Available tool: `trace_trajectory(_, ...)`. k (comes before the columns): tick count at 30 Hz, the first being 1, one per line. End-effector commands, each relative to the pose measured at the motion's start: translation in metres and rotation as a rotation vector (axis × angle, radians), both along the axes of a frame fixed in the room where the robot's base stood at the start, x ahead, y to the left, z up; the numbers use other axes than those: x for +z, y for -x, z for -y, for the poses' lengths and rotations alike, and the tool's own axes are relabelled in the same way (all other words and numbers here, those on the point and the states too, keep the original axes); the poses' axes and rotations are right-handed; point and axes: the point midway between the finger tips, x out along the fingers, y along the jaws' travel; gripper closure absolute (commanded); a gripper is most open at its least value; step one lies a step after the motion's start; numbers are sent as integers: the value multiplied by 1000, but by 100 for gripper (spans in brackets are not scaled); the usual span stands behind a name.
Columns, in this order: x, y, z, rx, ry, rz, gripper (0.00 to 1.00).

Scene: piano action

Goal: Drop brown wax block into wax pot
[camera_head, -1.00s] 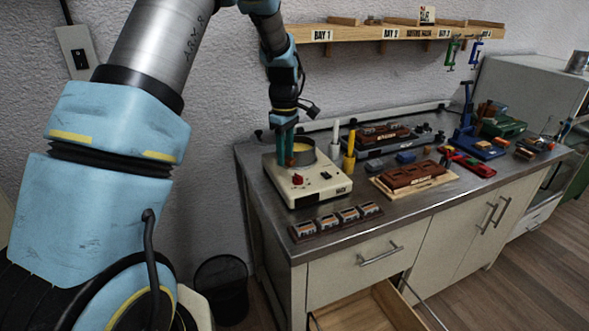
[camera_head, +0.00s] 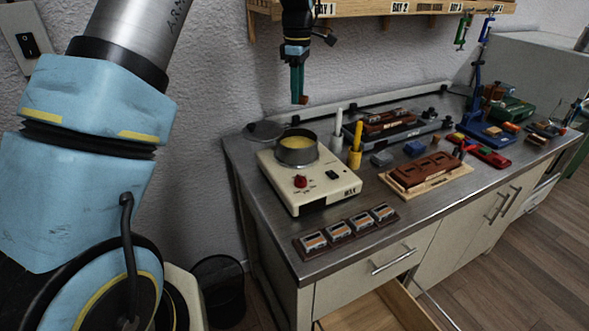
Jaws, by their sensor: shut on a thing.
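The wax pot (camera_head: 296,157) is a round metal pot with yellow wax inside. It sits on a cream heater unit (camera_head: 320,194) with a red knob, at the left of the bench. My gripper (camera_head: 299,97) points down, high above the pot and against the wall in the picture. It is shut on the brown wax block (camera_head: 304,100), a small piece that shows at the fingertips. The fingers hide part of the block. Block and gripper are clear of the pot.
A dark round lid (camera_head: 265,131) lies behind the heater. White and yellow upright sticks (camera_head: 355,150) stand right of the pot. A tray of small blocks (camera_head: 346,232) lies in front. A wooden shelf (camera_head: 390,7) hangs close to my gripper. A drawer (camera_head: 375,311) is open below.

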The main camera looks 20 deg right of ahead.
Motion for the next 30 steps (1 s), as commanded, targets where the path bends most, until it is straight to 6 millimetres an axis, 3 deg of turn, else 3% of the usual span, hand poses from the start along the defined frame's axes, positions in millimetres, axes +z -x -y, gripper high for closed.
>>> trace_trajectory(10,-44,0,0,0,-1,-1,100)
trace_trajectory(21,-48,0,0,0,0,0,100)
trace_trajectory(22,-48,0,0,0,0,0,63)
trace_trajectory(30,-48,0,0,0,0,0,33)
